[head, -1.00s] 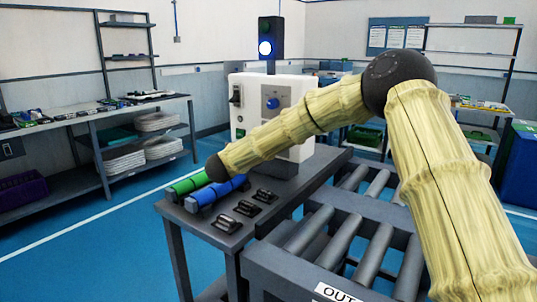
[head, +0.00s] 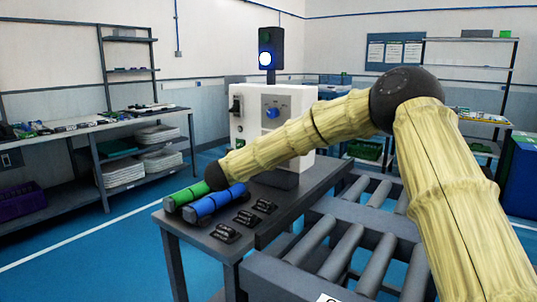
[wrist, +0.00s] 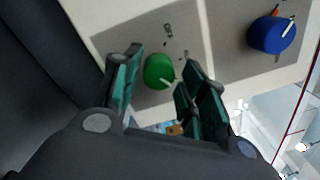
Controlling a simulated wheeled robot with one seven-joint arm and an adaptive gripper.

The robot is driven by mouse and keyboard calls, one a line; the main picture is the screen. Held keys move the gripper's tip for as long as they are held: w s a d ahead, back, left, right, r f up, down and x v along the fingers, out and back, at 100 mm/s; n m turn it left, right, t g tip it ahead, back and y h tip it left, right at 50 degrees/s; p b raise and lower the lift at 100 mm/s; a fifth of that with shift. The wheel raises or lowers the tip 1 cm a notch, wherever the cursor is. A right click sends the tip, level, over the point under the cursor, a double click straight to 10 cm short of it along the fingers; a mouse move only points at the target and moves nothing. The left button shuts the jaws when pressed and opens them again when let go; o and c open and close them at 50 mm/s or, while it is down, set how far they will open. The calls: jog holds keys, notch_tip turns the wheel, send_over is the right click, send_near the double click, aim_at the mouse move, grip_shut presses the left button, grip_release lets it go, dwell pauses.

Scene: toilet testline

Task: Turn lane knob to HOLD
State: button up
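A white control box (head: 240,130) stands on the dark bench, with a blue knob (head: 272,113) on a grey plate. In the wrist view I see a green knob (wrist: 158,71) with a pale pointer towards the lower right, and the blue knob (wrist: 271,35) further right, also with a pale pointer. My gripper (wrist: 158,82) is open, its green-padded fingers on either side of the green knob. I cannot tell whether they touch it. In the head view my gripper is not visible and my forearm hides the lower box front. The plate markings are unreadable.
A green cylinder (head: 185,193) and a blue cylinder (head: 217,201) lie on the bench near my forearm's dark end, with several black clamps (head: 245,219) beside them. A roller conveyor (head: 345,250) runs at the right.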

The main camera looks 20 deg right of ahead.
jog(key=shift+a+f, duration=0.1)
jog(key=v, duration=1.2)
dwell(0.4)
